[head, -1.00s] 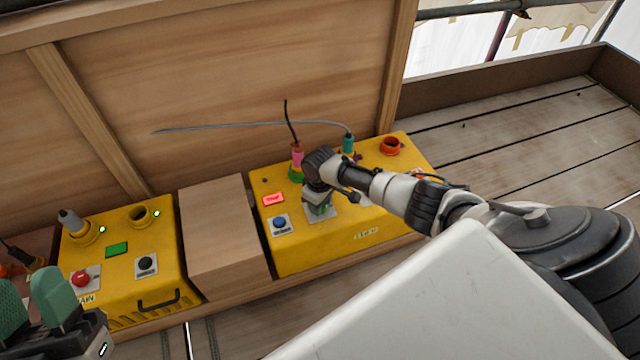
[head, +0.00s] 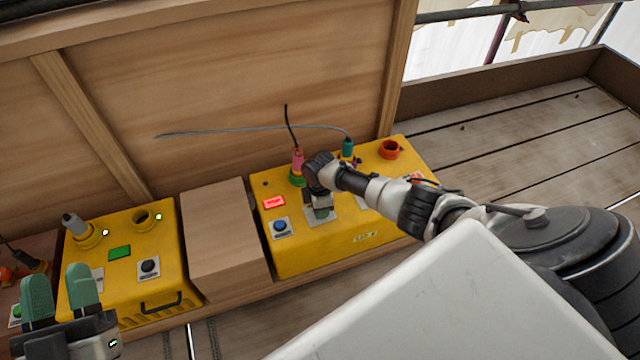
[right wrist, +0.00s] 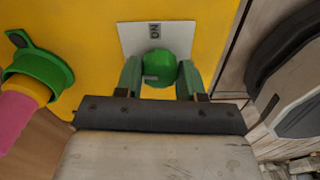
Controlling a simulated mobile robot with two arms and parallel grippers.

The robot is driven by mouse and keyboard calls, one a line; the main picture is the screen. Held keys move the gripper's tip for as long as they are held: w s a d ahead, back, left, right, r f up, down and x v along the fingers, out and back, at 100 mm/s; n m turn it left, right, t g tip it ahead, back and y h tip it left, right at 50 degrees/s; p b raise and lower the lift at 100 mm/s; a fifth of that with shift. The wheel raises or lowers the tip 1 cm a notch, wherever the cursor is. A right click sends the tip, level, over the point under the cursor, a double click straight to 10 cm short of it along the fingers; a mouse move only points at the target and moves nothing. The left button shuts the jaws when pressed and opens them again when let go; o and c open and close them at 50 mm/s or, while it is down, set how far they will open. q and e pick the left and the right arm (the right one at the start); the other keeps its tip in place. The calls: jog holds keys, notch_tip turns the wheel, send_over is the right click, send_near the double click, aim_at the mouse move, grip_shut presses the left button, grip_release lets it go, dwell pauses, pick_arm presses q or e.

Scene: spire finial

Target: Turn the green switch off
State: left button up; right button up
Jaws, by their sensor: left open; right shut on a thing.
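The green switch (right wrist: 158,64) is a round knob on a white plate (right wrist: 137,38) marked ON, and it shows in the right wrist view. My right gripper (right wrist: 160,78) is shut on it, with one green finger on each side. In the head view my right gripper (head: 320,208) points down onto the right yellow box (head: 300,262), and the knob there is mostly hidden by the gripper. My left gripper (head: 62,290) is open and empty at the lower left, in front of the left yellow box (head: 185,265).
A wooden block (head: 215,225) separates the boxes. Wooden decking at the right is open.

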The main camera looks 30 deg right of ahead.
jog(key=shift+n, duration=0.6)
jog(key=shift+a, duration=0.1)
jog(key=o, duration=0.9)
jog(key=shift+r, duration=0.1)
